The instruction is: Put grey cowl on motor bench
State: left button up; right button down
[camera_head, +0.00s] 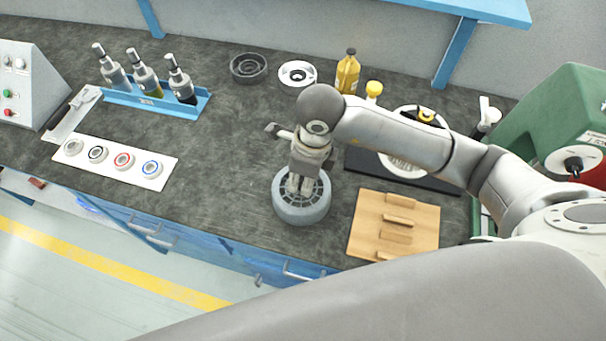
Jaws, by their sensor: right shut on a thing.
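The grey cowl (301,213) is a round, ribbed grey piece near the front edge of the dark motor bench (232,160). My right gripper (305,188) points down onto its top and is shut on it. The fingers hide part of the cowl's middle. I cannot tell whether the cowl touches the bench top or hangs just above it. My left gripper is not in view.
A wooden block board (368,228) lies right of the cowl, and a green machine (565,125) stands far right. Behind are a dark ring (248,67), a white disc (297,74) and a yellow bottle (347,72). A blue tool rack (150,101) and white ring tray (150,182) stand left. Bench between is clear.

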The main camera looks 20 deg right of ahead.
jog(key=c, duration=1.2)
grip_release()
jog(key=shift+f, duration=0.1)
jog(key=shift+o, duration=0.2)
jog(key=shift+r, duration=0.35)
notch_tip(320, 180, up, 12)
jog(key=d+b, duration=0.1)
jog(key=shift+s+f, duration=0.25)
jog(key=shift+s, duration=0.2)
jog(key=shift+d, duration=0.1)
